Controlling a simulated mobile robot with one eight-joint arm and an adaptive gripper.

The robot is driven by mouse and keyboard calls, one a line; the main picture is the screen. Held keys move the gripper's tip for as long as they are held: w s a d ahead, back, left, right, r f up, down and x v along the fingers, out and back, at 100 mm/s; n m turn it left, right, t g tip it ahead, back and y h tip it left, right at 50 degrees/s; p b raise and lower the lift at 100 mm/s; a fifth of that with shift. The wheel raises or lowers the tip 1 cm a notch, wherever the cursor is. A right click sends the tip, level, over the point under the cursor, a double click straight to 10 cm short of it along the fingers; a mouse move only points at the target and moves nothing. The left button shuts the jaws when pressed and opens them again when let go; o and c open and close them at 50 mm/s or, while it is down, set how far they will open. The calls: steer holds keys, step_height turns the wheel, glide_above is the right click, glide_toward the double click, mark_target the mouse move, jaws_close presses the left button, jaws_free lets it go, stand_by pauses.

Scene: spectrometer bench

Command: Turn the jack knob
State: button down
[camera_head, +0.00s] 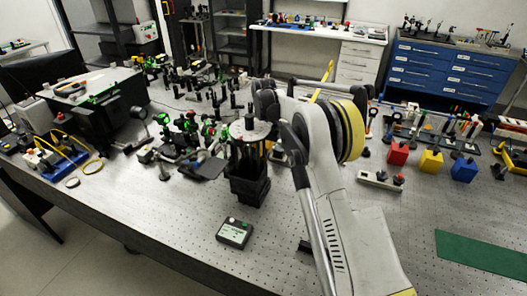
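My arm rises from the lower right, bends at its yellow-banded joint and reaches left to a grey wrist above the perforated optical bench (200,240). My gripper's fingertips cannot be made out among the dark parts below the wrist, so whether it is open or shut does not show. Directly below and left of the wrist is a round silver plate (246,131) over dark upright parts and a black block (249,189). I cannot make out a jack knob for certain; it may be hidden behind my arm or among these dark parts.
A small dark box (234,232) with a label lies on the bench in front. Optics on posts crowd the bench behind and left. Red (398,153), yellow (431,161) and blue (464,169) blocks and a green mat (481,252) are at right.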

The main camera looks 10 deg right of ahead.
steer(key=shift+f+m, duration=0.1)
steer(key=shift+m, duration=2.2)
steer(key=c, duration=1.2)
jaws_free()
